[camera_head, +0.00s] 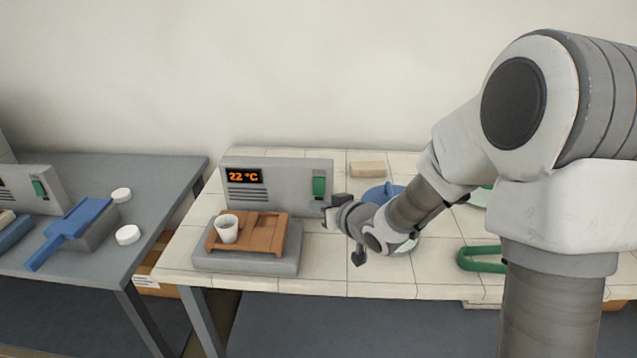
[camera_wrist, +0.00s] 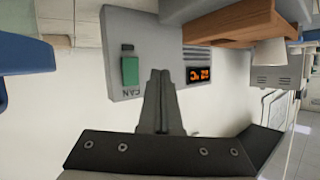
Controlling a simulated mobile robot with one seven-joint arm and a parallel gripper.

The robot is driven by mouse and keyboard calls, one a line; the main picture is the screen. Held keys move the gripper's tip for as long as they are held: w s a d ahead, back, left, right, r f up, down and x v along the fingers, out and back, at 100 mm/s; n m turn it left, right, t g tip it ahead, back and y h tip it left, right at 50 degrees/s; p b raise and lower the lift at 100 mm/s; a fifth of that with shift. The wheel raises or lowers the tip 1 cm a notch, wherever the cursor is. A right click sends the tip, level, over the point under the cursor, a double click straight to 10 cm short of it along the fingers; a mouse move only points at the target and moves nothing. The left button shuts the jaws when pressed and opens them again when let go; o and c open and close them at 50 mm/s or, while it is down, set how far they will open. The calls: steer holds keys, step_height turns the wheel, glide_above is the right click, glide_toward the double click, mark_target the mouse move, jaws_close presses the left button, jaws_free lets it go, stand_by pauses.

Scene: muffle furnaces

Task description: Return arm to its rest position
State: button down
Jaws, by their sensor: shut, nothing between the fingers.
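My gripper (camera_head: 340,211) is in front of the right end of the grey furnace controller (camera_head: 290,177), close to its green switch (camera_head: 319,187). In the wrist view my gripper (camera_wrist: 160,74) shows with its two fingers together and nothing between them. The controller (camera_wrist: 140,30) appears turned over there, with its green switch (camera_wrist: 130,70) left of the fingers and the orange display (camera_wrist: 199,75) right of them. In the head view the display reads 22 °C. My arm reaches in from the right over the tiled table.
A white cup (camera_head: 227,229) stands on a brown tray (camera_head: 262,236) on a grey base (camera_head: 240,263) left of my gripper. A blue object (camera_head: 378,193) lies just behind my arm. A green loop (camera_head: 478,264) lies at right. A grey table (camera_head: 160,185) stands at left.

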steer(key=s+d+r+m+g+h, duration=0.1)
steer(key=s+d+r+h, duration=0.25)
steer(key=s+d, duration=0.2)
steer(key=s+d+r+m+h, duration=0.25)
steer(key=s+d+r, duration=0.2)
steer(key=d, duration=0.25)
steer(key=s+d+r+m+g+h, duration=0.1)
steer(key=s+d+r+g, duration=0.1)
steer(key=s, duration=0.9)
steer(key=s+d+r+m+g, duration=0.1)
steer(key=s+d+g, duration=0.15)
steer(key=s, duration=0.85)
step_height(320, 180, up, 13)
steer(key=p, duration=1.3)
steer(key=shift+w+a, duration=0.45)
